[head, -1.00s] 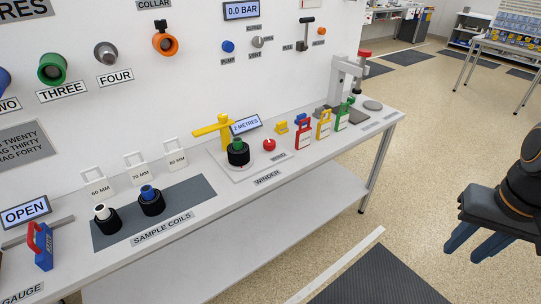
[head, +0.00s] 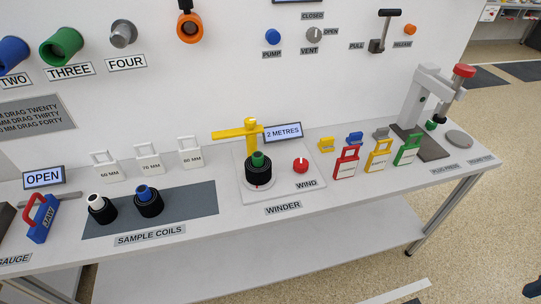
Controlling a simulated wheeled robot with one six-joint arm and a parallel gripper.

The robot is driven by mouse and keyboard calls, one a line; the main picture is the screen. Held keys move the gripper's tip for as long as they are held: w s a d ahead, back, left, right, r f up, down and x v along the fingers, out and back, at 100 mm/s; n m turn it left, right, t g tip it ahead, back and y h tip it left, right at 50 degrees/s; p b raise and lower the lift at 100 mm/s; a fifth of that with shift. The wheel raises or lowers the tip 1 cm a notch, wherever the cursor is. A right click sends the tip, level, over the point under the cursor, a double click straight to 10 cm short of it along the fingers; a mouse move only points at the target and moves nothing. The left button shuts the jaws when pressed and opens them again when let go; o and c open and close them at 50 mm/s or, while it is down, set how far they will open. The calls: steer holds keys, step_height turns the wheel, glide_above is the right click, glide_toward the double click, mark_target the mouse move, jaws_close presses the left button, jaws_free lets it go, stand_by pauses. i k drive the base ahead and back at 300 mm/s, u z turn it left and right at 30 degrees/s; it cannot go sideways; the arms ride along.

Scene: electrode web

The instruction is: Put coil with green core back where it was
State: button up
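The coil with the green core (head: 258,172) is black and stands upright on the winder's white plate (head: 300,186), in front of the yellow arm (head: 238,133). The sample coils mat (head: 203,200) is dark grey and lies left of the winder. A coil with a white core (head: 102,210) and a coil with a blue core (head: 149,203) stand on its left and middle; its right part is bare. Only a dark tip of my gripper (head: 533,288) shows at the lower right edge, far from the coils. Its opening is hidden.
White gauges marked 60, 70 and 80 MM (head: 190,153) stand behind the mat. A red knob (head: 300,165) sits right of the coil. Red, yellow and green tags (head: 378,160) and a press (head: 425,100) stand further right. A blue-red jaw gauge (head: 42,218) is at left.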

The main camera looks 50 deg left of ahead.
mark_target(258, 167)
steer(key=u, duration=0.4)
steer(key=i, duration=0.8)
steer(key=u, duration=1.3)
steer(key=i, duration=0.55)
steer(key=u, duration=0.6)
